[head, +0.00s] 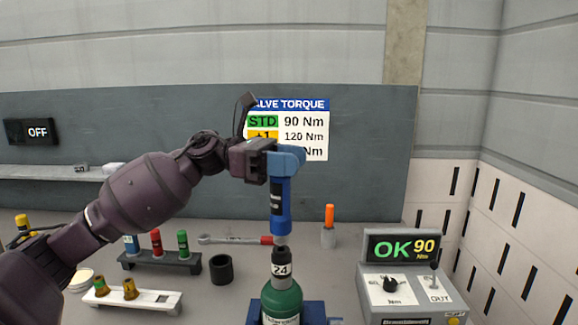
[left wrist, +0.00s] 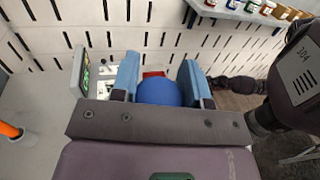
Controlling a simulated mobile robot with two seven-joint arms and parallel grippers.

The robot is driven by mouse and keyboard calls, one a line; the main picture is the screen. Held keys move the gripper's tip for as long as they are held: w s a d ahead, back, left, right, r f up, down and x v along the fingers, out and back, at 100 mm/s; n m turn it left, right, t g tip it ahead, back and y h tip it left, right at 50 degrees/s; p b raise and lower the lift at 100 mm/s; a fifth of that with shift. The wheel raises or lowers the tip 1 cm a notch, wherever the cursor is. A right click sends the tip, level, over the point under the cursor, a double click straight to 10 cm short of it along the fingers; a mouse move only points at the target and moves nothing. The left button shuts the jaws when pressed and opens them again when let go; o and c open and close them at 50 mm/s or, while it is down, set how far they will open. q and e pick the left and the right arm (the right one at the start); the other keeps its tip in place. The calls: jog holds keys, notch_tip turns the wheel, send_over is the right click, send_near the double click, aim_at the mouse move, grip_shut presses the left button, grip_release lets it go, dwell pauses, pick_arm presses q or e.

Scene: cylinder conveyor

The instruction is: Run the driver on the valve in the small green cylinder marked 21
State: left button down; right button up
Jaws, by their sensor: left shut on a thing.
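My left gripper (head: 285,158) is shut on the blue driver (head: 280,208), which hangs upright below it. In the left wrist view the driver's round blue top (left wrist: 158,92) sits between the two blue fingers. The driver's lower end meets the valve on top of a green cylinder (head: 281,300); I cannot tell how far it is seated. The cylinder's dark collar carries a number that looks like 24 (head: 280,269). Its lower part is cut off by the frame edge. My right gripper is not in view.
A controller box (head: 410,285) on the right shows "OK 90 Nm". A torque chart (head: 315,135) hangs behind.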

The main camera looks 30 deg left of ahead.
pick_arm(q)
notch_tip(320, 180, up, 2)
jog(key=shift+r+p, duration=0.5)
jog(key=shift+r, duration=0.65)
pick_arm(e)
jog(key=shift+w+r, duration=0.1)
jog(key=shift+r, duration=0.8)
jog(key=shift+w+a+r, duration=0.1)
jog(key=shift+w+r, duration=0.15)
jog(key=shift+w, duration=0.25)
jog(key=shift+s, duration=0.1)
